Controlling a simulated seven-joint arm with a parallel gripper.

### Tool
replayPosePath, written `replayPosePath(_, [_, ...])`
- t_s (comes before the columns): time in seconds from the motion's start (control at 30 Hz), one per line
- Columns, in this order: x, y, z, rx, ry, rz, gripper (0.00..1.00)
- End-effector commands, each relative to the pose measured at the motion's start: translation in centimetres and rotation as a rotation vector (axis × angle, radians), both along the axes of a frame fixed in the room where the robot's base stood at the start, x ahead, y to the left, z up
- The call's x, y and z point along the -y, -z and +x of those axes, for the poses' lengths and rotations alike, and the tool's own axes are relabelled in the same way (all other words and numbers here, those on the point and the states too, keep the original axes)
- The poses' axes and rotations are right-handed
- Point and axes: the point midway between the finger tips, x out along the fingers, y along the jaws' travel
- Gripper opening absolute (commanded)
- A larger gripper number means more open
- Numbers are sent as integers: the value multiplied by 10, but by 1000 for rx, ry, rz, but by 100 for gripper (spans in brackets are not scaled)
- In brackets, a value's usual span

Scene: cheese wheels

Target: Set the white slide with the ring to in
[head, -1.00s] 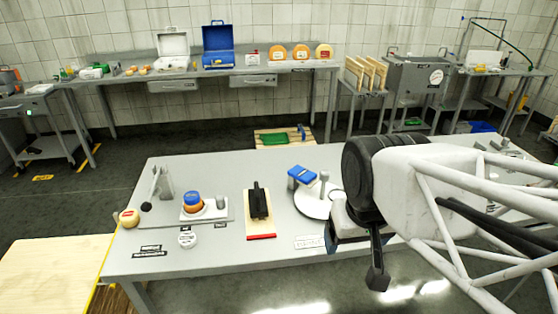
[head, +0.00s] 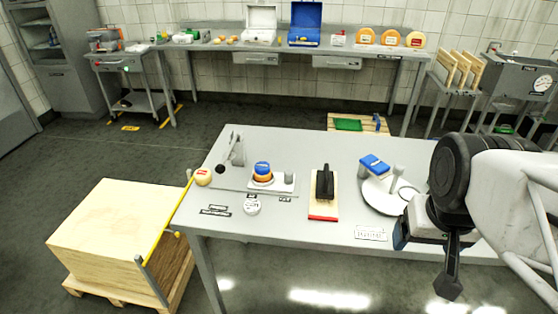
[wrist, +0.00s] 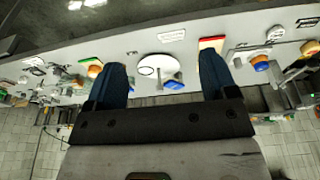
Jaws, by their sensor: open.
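A white plate (head: 278,187) lies on a long flat grey base at the left of the table. A blue-topped orange wheel (head: 262,171) sits on it with a dark ring around its foot, and a small upright knob stands to its right. A white round disc (head: 378,200) at the table's right carries a blue block (head: 374,164), a grey post and a thin ring (head: 408,192). I cannot tell for sure which is the slide named.
A black-handled tool (head: 324,184) on a red-edged board stands between plate and disc. A grey lever stand (head: 236,150), a small cheese (head: 203,177) and a round white piece (head: 252,206) are at the left. The table's front strip (head: 300,228) is mostly clear.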

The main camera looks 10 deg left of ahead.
Motion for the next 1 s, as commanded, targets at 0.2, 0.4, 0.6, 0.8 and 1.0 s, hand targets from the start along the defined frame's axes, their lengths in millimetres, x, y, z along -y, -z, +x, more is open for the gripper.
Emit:
replayPosePath(0.2, [0,0,0,0,0,0,79])
replayPosePath(0.4, [0,0,0,0,0,0,79])
replayPosePath(0.6, [0,0,1,-1,-2,0,59])
replayPosePath(0.8, [-3,-3,13,-7,-18,-1,59])
replayPosePath(1.0, [-12,-6,42,-24,-58,-4,59])
